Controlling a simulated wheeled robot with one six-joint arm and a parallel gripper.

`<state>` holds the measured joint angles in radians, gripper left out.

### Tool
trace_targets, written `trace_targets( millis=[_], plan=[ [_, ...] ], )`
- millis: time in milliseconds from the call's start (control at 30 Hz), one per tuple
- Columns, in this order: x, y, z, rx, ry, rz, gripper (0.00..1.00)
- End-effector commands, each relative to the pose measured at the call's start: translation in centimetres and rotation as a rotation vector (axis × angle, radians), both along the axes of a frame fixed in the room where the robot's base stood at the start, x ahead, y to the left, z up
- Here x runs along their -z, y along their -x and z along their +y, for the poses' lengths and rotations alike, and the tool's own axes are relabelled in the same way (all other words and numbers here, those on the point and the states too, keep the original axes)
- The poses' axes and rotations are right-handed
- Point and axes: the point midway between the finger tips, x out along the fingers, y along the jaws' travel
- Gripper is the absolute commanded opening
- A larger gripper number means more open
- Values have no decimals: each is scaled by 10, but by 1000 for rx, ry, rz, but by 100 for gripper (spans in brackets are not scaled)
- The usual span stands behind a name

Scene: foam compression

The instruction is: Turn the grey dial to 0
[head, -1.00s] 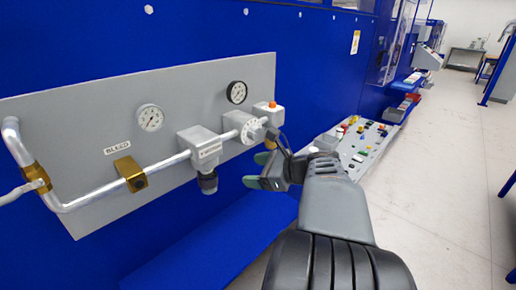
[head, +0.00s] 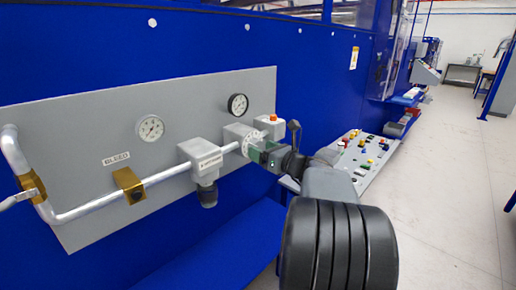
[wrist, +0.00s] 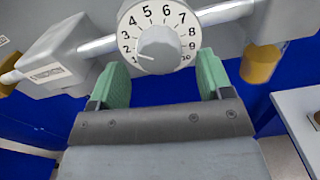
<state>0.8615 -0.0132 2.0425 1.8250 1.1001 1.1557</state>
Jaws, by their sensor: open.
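The grey dial (wrist: 160,42) is a round knob with a white numbered face, near the top middle of the wrist view. A white mark on its knob seems to point to the lower left, near the 1; the lowest part of the scale is hard to read.
A grey box (head: 203,154) on the pipe stands left of the dial. Two gauges are above on the grey panel (head: 85,110). A sloped button console (head: 350,165) stands further right.

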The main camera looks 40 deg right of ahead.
Motion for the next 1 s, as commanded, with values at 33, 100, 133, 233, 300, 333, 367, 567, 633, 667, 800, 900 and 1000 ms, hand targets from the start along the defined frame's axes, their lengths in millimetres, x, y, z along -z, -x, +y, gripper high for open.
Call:
trace_targets(
  millis=[33, 100, 133, 233, 300, 333, 367, 567, 633, 667, 800, 900, 1000],
  plan=[
    [0, -6, 1, -1, -1, 1, 73],
    [0, -13, 2, -2, -1, 0, 73],
    [0, -15, 3, -1, 0, 0, 73],
    [0, -21, 4, 0, 0, 1, 73],
    [0, -23, 4, 0, -1, 1, 73],
    [0, -24, 4, 0, -1, 1, 73],
    [0, -24, 4, 0, -1, 0, 73],
    [0, -25, 4, 1, 0, 0, 73],
    [0, -25, 4, 1, 0, 0, 72],
    [0, -24, 4, 1, 0, 0, 69],
    [0, -24, 4, 1, 0, 0, 56],
    [0, -24, 4, 1, 0, 0, 46],
    [0, -24, 4, 1, 0, 0, 36]
  ],
)
